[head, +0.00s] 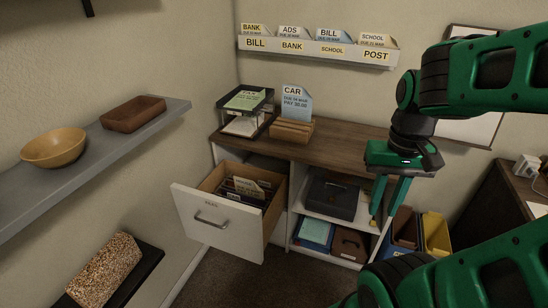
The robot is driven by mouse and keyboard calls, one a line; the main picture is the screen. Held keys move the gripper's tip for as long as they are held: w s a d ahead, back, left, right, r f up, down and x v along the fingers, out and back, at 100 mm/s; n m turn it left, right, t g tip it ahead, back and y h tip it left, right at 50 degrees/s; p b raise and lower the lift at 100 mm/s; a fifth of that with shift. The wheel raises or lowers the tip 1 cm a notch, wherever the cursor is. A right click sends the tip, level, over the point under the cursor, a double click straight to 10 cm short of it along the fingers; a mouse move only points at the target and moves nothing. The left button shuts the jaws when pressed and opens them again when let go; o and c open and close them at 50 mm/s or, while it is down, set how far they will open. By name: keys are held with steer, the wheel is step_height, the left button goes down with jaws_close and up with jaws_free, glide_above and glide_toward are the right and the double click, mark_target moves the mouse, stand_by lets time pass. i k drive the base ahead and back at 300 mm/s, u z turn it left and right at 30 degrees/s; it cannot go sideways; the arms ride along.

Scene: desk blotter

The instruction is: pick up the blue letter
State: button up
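A pale blue letter marked CAR (296,104) stands upright in a wooden letter holder (292,131) on top of the cabinet. The lower part of the CAR letter is hidden in the holder.
A black two-tier tray (245,112) with papers stands left of the holder. A drawer (215,221) holding files is pulled out below. The cabinet top (345,145) right of the holder is clear. A grey shelf (85,160) with two bowls juts from the left wall.

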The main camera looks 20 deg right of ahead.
mark_target(296, 102)
steer(key=u, duration=0.2)
steer(key=k, duration=0.35)
steer(key=z, duration=0.9)
steer(key=i, duration=1.65)
steer(key=u, duration=0.7)
